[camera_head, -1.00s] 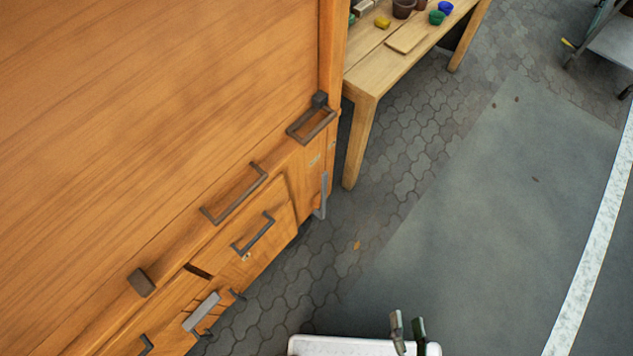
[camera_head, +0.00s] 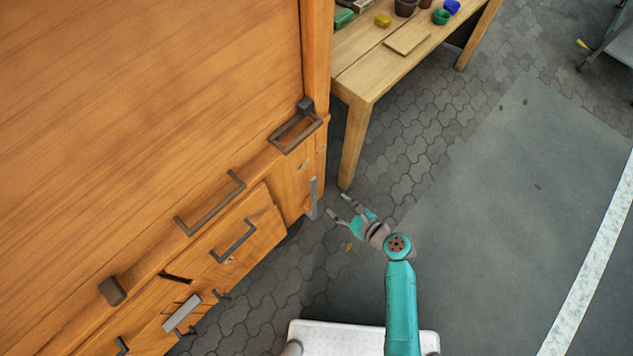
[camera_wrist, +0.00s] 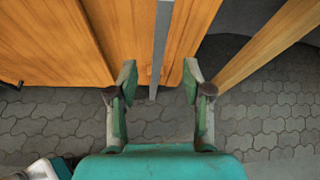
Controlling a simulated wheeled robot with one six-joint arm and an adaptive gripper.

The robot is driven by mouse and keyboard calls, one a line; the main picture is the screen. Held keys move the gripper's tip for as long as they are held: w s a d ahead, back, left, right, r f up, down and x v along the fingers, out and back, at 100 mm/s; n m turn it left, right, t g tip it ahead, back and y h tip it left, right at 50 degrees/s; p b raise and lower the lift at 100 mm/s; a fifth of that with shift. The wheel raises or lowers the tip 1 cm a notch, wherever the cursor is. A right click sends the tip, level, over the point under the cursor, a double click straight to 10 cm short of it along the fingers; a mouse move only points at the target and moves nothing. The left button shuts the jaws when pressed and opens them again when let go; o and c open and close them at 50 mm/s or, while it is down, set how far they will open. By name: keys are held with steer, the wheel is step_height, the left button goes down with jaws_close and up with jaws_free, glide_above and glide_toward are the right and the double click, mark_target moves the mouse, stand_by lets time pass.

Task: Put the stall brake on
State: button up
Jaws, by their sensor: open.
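The wooden stall (camera_head: 150,130) fills the left of the head view. A flat grey metal lever (camera_head: 313,198) hangs at the stall's near right corner; it looks like the brake, though I cannot confirm this. In the wrist view the grey lever (camera_wrist: 160,50) runs down from the top, its lower end between the finger lines. My gripper (camera_head: 338,204) is open and empty, just right of the lever in the head view. In the wrist view my gripper (camera_wrist: 159,78) has its fingers spread either side of the lever's lower end. No contact shows.
Several dark handles, such as this one (camera_head: 235,242), stick out along the stall's front. A wooden table (camera_head: 380,75) with pots stands behind, its leg (camera_head: 354,145) close beyond my gripper. Paving (camera_head: 420,150) to the right is clear.

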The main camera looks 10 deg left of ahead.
mark_target(315, 184)
steer(key=shift+m+y, duration=0.5)
steer(key=x, duration=0.4)
steer(key=r+x, duration=0.1)
steer(key=x, duration=0.3)
steer(key=w+x, duration=0.1)
steer(key=x, duration=0.3)
steer(key=shift+w+a+r, duration=0.15)
steer(key=shift+a+r, duration=0.05)
jaws_close()
